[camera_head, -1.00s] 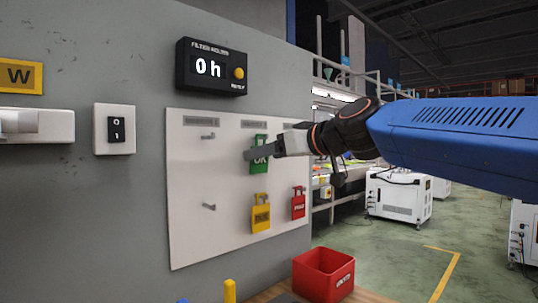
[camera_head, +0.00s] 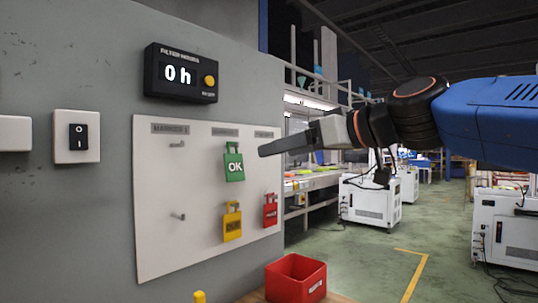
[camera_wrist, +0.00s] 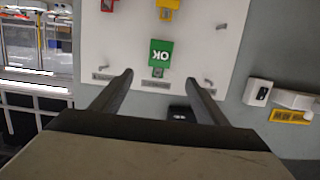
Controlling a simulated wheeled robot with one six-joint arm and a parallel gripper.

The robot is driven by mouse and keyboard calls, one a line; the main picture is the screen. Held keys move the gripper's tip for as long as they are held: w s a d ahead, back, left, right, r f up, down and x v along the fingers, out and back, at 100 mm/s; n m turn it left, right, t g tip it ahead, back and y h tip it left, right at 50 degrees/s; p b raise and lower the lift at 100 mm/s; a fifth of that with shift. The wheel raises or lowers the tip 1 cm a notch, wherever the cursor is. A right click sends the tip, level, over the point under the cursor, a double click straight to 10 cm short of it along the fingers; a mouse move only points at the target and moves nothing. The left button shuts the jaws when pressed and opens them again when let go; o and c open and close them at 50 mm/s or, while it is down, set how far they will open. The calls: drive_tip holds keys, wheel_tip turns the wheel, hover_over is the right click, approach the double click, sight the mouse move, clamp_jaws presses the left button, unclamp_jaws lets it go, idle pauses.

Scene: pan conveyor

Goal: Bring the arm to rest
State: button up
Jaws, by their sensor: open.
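My gripper (camera_head: 264,150) is in front of the white tag board (camera_head: 155,235) on the grey wall, to the right of the green OK tag (camera_head: 234,165). The green tag hangs on a peg, clear of my gripper. In the wrist view my gripper (camera_wrist: 159,80) is open, with its two fingers apart and nothing between them. The green OK tag (camera_wrist: 161,53) appears upside down beyond the fingertips there. My blue arm reaches in from the right of the head view.
A yellow tag (camera_head: 232,225) and a red tag (camera_head: 270,212) hang lower on the board. Bare pegs are at its left. A black display (camera_head: 180,75) reading 0 h and a switch (camera_head: 77,137) are on the wall. A red bin (camera_head: 296,280) stands below.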

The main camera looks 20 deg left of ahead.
drive_tip(key=shift+v, duration=1.35)
drive_tip(key=d+f+m+t+h, duration=0.2)
drive_tip(key=d+f+m+h, duration=0.5)
drive_tip(key=d+f, duration=1.75)
drive_tip(key=s+d+f+m+h, duration=0.4)
drive_tip(key=s+d+f, duration=0.3)
drive_tip(key=d+f, duration=0.4)
drive_tip(key=s+d+f+m+g+h, duration=0.1)
drive_tip(key=s+d+f+m+h, duration=0.2)
drive_tip(key=s+d+f, duration=0.4)
drive_tip(key=d+f+h, duration=0.1)
drive_tip(key=d+f, duration=0.4)
drive_tip(key=f, duration=0.2)
drive_tip(key=shift+d+m, duration=0.35)
drive_tip(key=shift+m, duration=0.05)
